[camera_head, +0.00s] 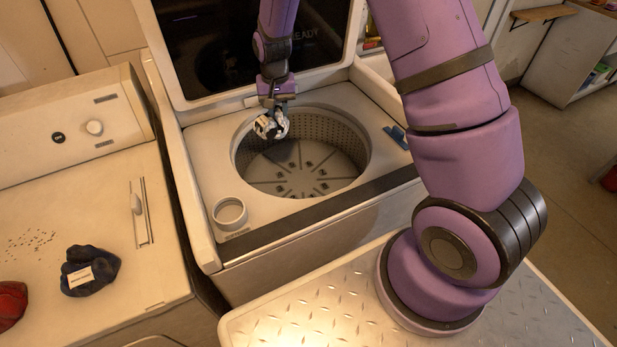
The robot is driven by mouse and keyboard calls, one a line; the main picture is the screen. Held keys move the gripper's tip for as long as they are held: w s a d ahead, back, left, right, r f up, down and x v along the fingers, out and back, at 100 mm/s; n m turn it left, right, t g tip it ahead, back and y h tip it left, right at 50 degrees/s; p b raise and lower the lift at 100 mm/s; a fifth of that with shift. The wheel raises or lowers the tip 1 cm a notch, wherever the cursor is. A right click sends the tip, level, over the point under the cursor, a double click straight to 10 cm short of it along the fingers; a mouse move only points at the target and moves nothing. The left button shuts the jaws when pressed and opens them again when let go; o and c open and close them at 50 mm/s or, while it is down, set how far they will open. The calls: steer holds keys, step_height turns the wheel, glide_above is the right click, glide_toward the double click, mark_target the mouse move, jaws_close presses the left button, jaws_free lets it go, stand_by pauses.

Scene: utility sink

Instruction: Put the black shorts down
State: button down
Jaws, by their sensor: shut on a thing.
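My gripper (271,121) hangs over the back left of the open washer drum (345,135), pointing down. It is shut on a small crumpled black-and-white bundle (268,128), which I take to be the black shorts. The fingers and the bundle are hard to tell apart at this size. A dark patch shows in the drum just below; I cannot tell whether it is cloth or shadow. The bundle is at about the height of the drum's rim.
The washer's lid (225,50) stands open behind the drum. A round cap (230,212) and a blue item (397,136) flank the opening. Left, another machine's top (85,215) holds a dark blue cloth bundle (90,270) with a white label and a red item (10,303).

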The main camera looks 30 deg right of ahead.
steer(key=s+f+m, duration=0.2)
steer(key=s+f, duration=0.7)
steer(key=s, duration=0.1)
steer(key=shift+s+d+f, duration=0.15)
steer(key=shift+f, duration=2.45)
steer(key=shift+s+d+f, duration=0.15)
steer(key=shift+f, duration=2.45)
steer(key=shift+f, duration=0.15)
steer(key=c, duration=0.9)
jaws_free()
